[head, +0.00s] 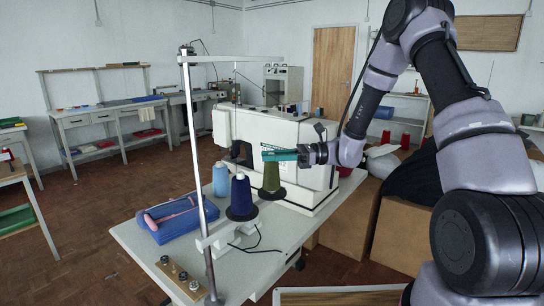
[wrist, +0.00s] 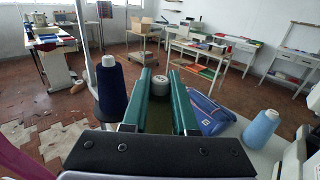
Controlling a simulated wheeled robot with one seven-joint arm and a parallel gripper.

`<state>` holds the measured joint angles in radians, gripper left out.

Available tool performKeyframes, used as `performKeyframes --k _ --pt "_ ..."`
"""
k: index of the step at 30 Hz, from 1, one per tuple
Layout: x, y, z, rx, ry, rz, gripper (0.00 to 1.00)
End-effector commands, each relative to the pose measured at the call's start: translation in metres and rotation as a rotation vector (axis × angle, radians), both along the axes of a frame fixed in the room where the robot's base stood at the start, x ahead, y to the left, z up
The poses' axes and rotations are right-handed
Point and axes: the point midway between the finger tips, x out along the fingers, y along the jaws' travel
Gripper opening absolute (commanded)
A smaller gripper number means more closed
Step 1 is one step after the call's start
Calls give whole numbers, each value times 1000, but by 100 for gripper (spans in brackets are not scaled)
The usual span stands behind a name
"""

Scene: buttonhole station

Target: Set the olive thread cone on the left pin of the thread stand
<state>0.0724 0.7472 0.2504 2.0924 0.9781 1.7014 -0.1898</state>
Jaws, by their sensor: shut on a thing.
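The olive thread cone (head: 271,178) stands upright at the front of the sewing machine, and my gripper (head: 272,155) is shut on its upper part. In the wrist view the olive cone (wrist: 158,112) shows between the two teal fingers (wrist: 160,95), its pale top towards their tips. The thread stand (head: 220,236) is white with a tall pole. A navy cone (head: 241,196) sits on its dark disc. A second dark disc is partly visible right under the olive cone; I cannot tell whether they touch. The pins are hidden.
A light blue cone (head: 221,180) stands behind the navy one. A blue pouch (head: 178,218) lies on the white table (head: 142,246) to the left. The white sewing machine (head: 290,135) stands close behind the olive cone. The pole (head: 196,150) rises left of the cones.

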Motion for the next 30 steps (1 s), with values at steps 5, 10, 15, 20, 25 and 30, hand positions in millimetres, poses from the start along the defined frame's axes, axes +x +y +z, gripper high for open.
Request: performKeyframes --k 5,10,15,20,25,30 --pt "0 0 -1 0 0 0 0" --pt "0 0 -3 0 0 0 0" --pt "0 0 -6 0 0 0 0" --pt "0 0 -8 0 0 0 0" --pt "0 0 -11 0 0 0 0" --pt "0 0 -10 0 0 0 61"
